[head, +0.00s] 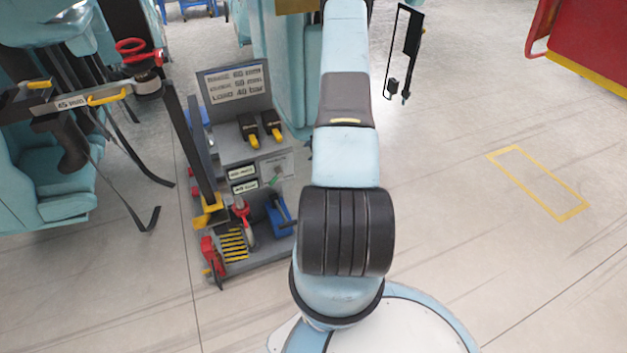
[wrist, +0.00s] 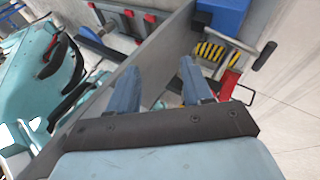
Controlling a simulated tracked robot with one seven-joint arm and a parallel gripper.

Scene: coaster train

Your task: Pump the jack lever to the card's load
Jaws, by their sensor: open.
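The card (head: 235,82) is a grey sign on the back of the tool cart. Its last line seems to read a load of 40 bar; the upper lines are blurred. Low on the cart, a blue block (head: 280,222) has a dark bar with a handle, which may be the jack lever. In the wrist view a grey bar with a black grip (wrist: 264,56) sticks out near the blue block (wrist: 226,14). My gripper (wrist: 158,82) is open, with nothing between its two fingers. It is outside the head view.
The cart (head: 250,150) carries two black-and-yellow tools (head: 261,130), a yellow-black striped plate (head: 233,245) and red parts. A dark upright post (head: 190,140) stands at its left edge. Teal seats (head: 60,190) are at left. Open floor with a yellow outline (head: 540,182) lies at right.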

